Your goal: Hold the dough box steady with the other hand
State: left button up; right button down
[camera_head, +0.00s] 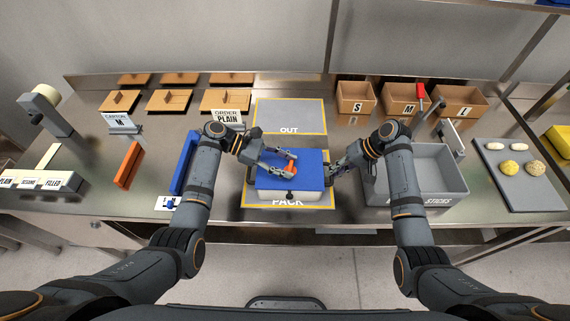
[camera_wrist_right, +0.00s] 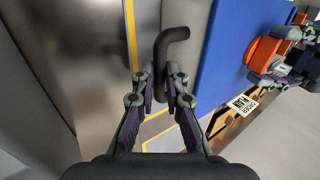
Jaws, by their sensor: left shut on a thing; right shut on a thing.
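The dough box (camera_head: 315,197) is pale, with a blue lid (camera_head: 310,183) on top, and stands on the yellow-edged PACK mat (camera_head: 250,200). An orange knob (camera_head: 291,168) sits on the lid; it also shows in the right wrist view (camera_wrist_right: 262,52). My left gripper (camera_head: 284,164) is shut on this knob from above. My right gripper (camera_head: 334,169) is at the box's right side. In the right wrist view its fingers (camera_wrist_right: 170,80) are shut on the dark side handle (camera_wrist_right: 172,40), whose bent end sticks out beyond them. The inside of the box is hidden.
An empty OUT mat (camera_head: 289,115) lies behind the box. A grey bin (camera_head: 440,165) stands close on the right, partly behind my right arm. A blue upright panel (camera_head: 185,163) and an orange one (camera_head: 129,165) stand to the left. Cartons (camera_head: 356,97) line the back right.

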pick_arm(q)
jog(key=shift+w+d+f+m+g+y, duration=0.15)
jog(key=shift+m+g+y, duration=0.15)
jog(key=shift+m+g, duration=0.6)
jog(key=shift+w+a+r+m+g+y, duration=0.15)
jog(key=shift+m+g+y, duration=0.15)
jog(key=shift+m+g, duration=0.55)
jog(key=shift+d+f, duration=0.1)
jog(key=shift+s+m+g, duration=0.15)
jog(key=shift+m+g, duration=0.1)
jog(key=shift+g, duration=0.3)
jog(key=o, duration=1.2)
jog(key=shift+c, duration=0.2)
jog(key=shift+t, duration=0.3)
